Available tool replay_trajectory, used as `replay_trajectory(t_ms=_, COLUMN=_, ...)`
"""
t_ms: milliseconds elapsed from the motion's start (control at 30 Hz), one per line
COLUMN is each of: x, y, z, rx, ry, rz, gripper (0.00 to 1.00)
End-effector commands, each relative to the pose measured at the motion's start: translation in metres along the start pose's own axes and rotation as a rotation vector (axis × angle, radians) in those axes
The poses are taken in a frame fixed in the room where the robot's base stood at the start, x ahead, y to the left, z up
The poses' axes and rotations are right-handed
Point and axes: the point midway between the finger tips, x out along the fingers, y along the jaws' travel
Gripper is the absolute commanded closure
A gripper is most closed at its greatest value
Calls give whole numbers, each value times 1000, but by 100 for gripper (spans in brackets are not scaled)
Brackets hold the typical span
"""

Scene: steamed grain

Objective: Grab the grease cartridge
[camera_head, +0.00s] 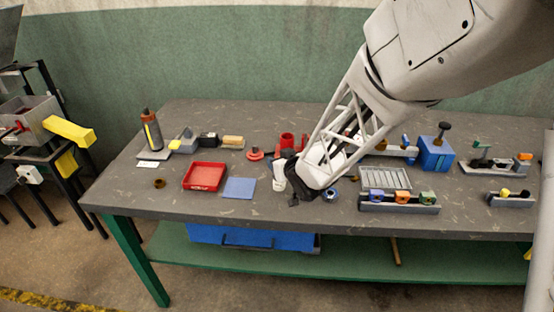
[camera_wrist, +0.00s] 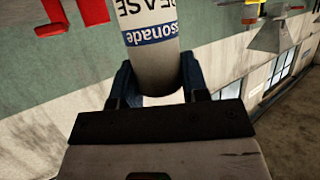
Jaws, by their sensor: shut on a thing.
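The grease cartridge (camera_wrist: 155,62) is a pale cylinder with a blue label band and dark lettering, seen close in the wrist view. My gripper (camera_wrist: 153,92) is shut on it, with a dark finger on each side. In the head view the cartridge (camera_head: 279,172) shows as a small white upright shape at the left of my gripper (camera_head: 290,180), above the front middle of the workbench. My gripper hides part of it. I cannot tell whether its base touches the bench.
The workbench (camera_head: 120,187) holds a red tray (camera_head: 204,177), a blue mat (camera_head: 239,188) and red parts (camera_head: 287,142) near the gripper. A rail with coloured blocks (camera_head: 398,205), a grey grate (camera_head: 385,178) and a blue box (camera_head: 436,154) stand to the right. The front left is clear.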

Motion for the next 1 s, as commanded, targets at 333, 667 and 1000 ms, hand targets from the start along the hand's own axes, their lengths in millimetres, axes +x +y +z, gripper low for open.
replay_trajectory(t_ms=333, x=-51, y=-13, z=15, rx=0, ry=1, rz=1, gripper=85)
replay_trajectory(t_ms=667, x=-93, y=-24, z=28, rx=-1, ry=0, rz=0, gripper=85)
replay_trajectory(t_ms=1000, x=-116, y=-30, z=35, rx=-1, ry=1, rz=0, gripper=85)
